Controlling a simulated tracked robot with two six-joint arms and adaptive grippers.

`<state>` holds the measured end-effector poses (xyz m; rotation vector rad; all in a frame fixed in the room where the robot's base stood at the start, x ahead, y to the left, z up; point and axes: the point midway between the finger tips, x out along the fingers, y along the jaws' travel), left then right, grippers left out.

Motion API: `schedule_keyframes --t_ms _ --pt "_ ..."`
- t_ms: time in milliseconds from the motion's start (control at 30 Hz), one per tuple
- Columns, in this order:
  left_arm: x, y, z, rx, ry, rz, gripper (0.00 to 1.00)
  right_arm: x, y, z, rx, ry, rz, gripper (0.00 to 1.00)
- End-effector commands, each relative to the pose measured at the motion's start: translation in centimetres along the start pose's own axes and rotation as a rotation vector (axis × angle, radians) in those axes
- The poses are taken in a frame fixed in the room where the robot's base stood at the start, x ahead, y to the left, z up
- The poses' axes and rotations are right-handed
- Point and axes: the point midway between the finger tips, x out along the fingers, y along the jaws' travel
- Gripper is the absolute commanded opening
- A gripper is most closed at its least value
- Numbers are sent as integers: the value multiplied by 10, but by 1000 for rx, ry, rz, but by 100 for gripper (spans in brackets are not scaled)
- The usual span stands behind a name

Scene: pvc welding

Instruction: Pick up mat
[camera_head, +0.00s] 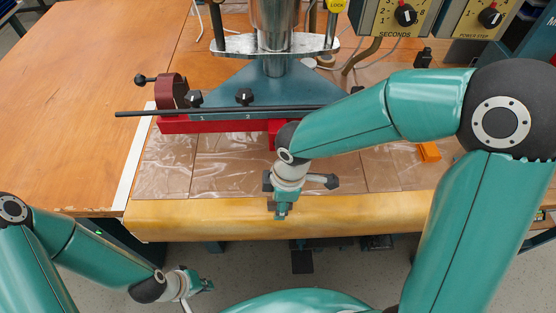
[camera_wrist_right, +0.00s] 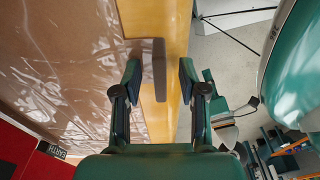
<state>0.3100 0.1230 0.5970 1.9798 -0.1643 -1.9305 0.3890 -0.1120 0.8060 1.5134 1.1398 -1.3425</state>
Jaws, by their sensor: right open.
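A clear, glossy plastic sheet (camera_head: 165,168) lies on the table in front of the red bar; no other plain mat shows in the head view. A narrow grey-brown strip (camera_wrist_right: 154,75) shows between my right fingers, over the sheet's border and the yellow edge; I cannot tell whether it is the mat. My right gripper (camera_head: 283,208) is open, above the table's front edge; its two fingers also show in the right wrist view (camera_wrist_right: 158,75). My left gripper (camera_head: 198,287) is low at the left, in front of the table and apart from it; its jaws are unclear.
A press with a teal base (camera_head: 260,90) and a red bar (camera_head: 205,127) stands behind the sheet. A thin black rod (camera_head: 150,114) sticks out left. An orange block (camera_head: 428,152) lies at the right. The padded yellow edge (camera_head: 190,222) borders the front. The wooden table (camera_head: 80,90) is bare at left.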

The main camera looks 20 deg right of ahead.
Motion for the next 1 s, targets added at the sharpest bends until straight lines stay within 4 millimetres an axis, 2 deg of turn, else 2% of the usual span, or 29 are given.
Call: schedule_keyframes --t_ms 133,167,400,1000 --pt "0 0 0 0 0 0 0 0 0 0 1 0 0 42" --pt "0 0 0 0 0 0 0 0 0 0 1 0 1 38" --pt "0 0 0 0 0 0 0 0 0 0 1 0 0 0" --pt "0 0 0 0 0 0 0 -3 1 -1 0 1 2 0"
